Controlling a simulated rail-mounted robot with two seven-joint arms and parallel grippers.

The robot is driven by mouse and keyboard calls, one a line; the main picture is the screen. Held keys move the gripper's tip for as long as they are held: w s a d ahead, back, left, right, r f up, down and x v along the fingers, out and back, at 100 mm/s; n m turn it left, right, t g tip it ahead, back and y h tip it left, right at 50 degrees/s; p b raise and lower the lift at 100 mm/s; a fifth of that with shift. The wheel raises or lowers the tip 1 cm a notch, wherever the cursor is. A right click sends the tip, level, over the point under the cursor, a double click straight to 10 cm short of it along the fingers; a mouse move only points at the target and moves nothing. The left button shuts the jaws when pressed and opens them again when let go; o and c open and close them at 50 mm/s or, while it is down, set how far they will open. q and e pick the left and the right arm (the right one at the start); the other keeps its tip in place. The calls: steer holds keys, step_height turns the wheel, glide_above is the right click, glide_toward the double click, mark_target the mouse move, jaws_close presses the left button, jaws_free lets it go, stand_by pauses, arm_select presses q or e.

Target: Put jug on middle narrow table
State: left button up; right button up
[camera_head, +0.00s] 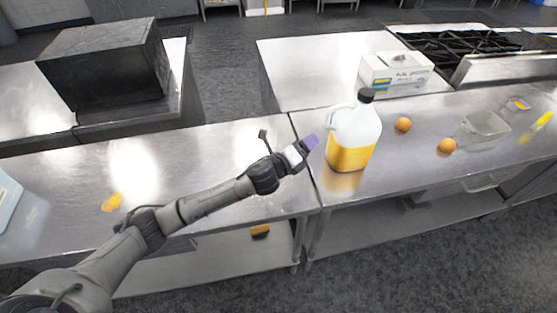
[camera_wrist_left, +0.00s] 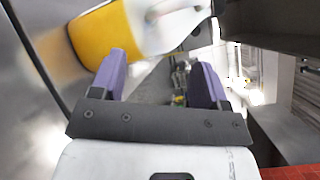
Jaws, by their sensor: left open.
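The jug (camera_head: 354,135) is a clear white plastic jug with a black cap and orange-yellow liquid in its lower part. It stands upright on the metal table on the right, near the seam between two tables. My left gripper (camera_head: 311,142) is open and empty, just left of the jug, with its purple fingers pointing toward it. In the left wrist view the jug (camera_wrist_left: 105,38) lies beyond the open fingers (camera_wrist_left: 160,80), with its handle ahead of them. Nothing is between the fingers. My right gripper is not in view.
Two oranges (camera_head: 403,124) and a clear container (camera_head: 485,130) sit right of the jug. A white box (camera_head: 396,72) stands behind it. A black box (camera_head: 106,62) stands at the back left. The table left of the seam (camera_head: 225,150) is mostly clear.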

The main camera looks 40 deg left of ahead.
arm_select(q)
steer(key=shift+s, duration=0.2)
steer(key=s+d+f+n+g+y, duration=0.1)
steer(key=s+f+n, duration=0.2)
steer(key=s+d+f+n+g, duration=0.1)
steer(key=s+f+n, duration=0.1)
steer(key=s+f, duration=0.1)
steer(key=s+d+f+n+g+y, duration=0.1)
steer(key=s+d+f+n, duration=0.1)
steer(key=s+f+n, duration=0.1)
steer(key=shift+s+n+y, duration=0.3)
steer(key=shift+s, duration=0.15)
steer(key=s+f+n+g, duration=0.2)
steer(key=s+n, duration=0.3)
steer(key=s, duration=0.5)
steer(key=s+d+f+n+g, duration=0.1)
steer(key=s+f+n+g, duration=0.2)
steer(key=s, duration=0.8)
steer(key=s+d+f+n+g, duration=0.1)
steer(key=s+f+n+g, duration=0.2)
steer(key=s+n+g, duration=0.3)
steer(key=s+n, duration=0.1)
steer(key=s, duration=0.4)
